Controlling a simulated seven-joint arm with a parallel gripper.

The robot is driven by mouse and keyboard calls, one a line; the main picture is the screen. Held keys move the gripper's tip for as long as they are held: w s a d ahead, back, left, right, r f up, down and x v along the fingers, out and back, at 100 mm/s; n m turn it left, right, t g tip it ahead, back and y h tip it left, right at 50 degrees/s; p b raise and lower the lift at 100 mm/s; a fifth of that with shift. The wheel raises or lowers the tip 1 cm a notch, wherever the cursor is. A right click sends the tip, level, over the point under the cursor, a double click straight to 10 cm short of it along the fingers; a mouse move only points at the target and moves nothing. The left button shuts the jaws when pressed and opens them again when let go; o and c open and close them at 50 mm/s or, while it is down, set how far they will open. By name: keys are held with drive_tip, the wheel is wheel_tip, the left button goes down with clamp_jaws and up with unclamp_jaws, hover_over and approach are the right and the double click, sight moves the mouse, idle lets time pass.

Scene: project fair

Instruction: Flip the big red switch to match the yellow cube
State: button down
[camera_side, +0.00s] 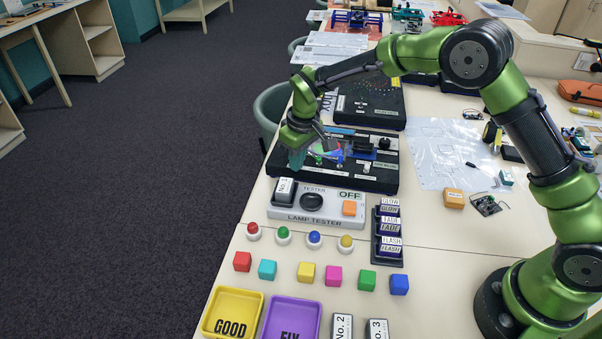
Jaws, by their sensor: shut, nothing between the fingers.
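The yellow cube (306,272) sits on the table in a row of coloured cubes, in front of the lamp tester. I cannot make out a big red switch for certain. A black board (378,183) with small coloured parts and a dark knob (384,143) lies behind the tester. My gripper (297,160) is shut and empty, pointing down over the left part of this board and hiding some of it. I cannot tell whether its fingertips touch the board.
The lamp tester (333,213) reads OFF and holds a block. Red (252,231), green, blue and yellow domes stand before it. A black rack (389,258) of labelled blocks is on the right. Yellow (233,312) and purple (291,318) trays lie in front. The table's left edge is close.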

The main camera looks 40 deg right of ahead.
drive_tip(key=shift+w+d, duration=0.2)
drive_tip(key=shift+d, duration=0.05)
drive_tip(key=shift+w+d, duration=0.2)
drive_tip(key=shift+d, duration=0.05)
drive_tip(key=shift+w+d, duration=0.1)
wheel_tip(320, 180, up, 7)
drive_tip(key=shift+s+a, duration=0.25)
drive_tip(key=shift+a, duration=0.1)
idle(0.6)
drive_tip(key=s+d+r+m+t, duration=0.1)
drive_tip(key=s+d+r+m, duration=0.1)
drive_tip(key=s, duration=0.8)
drive_tip(key=s+d+r+m+t+y, duration=0.1)
drive_tip(key=s+d+r+m+t, duration=0.1)
drive_tip(key=s+r, duration=0.4)
drive_tip(key=s+d+r+m+t, duration=0.2)
drive_tip(key=s+d+r+m, duration=0.1)
drive_tip(key=s, duration=1.1)
drive_tip(key=shift+d+r+y, duration=0.3)
drive_tip(key=shift+d+r, duration=0.55)
